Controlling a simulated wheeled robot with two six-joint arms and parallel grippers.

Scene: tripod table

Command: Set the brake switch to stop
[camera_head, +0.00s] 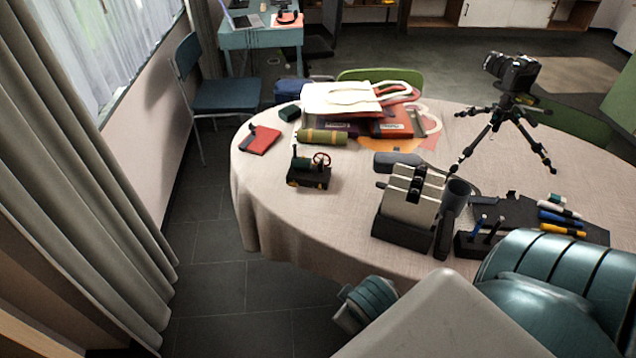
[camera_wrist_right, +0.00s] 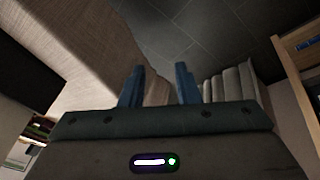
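A small black device (camera_head: 309,179) stands upright on the near left part of the round table. My left gripper is not in view.
The round table (camera_head: 262,205) also holds a green roll (camera_head: 322,137), a red notebook (camera_head: 263,139), a bag pile (camera_head: 345,98), a toaster-like appliance (camera_head: 407,211), a pen holder (camera_head: 478,240) and a camera tripod (camera_head: 505,115). Cloth around the device's left and front is clear.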

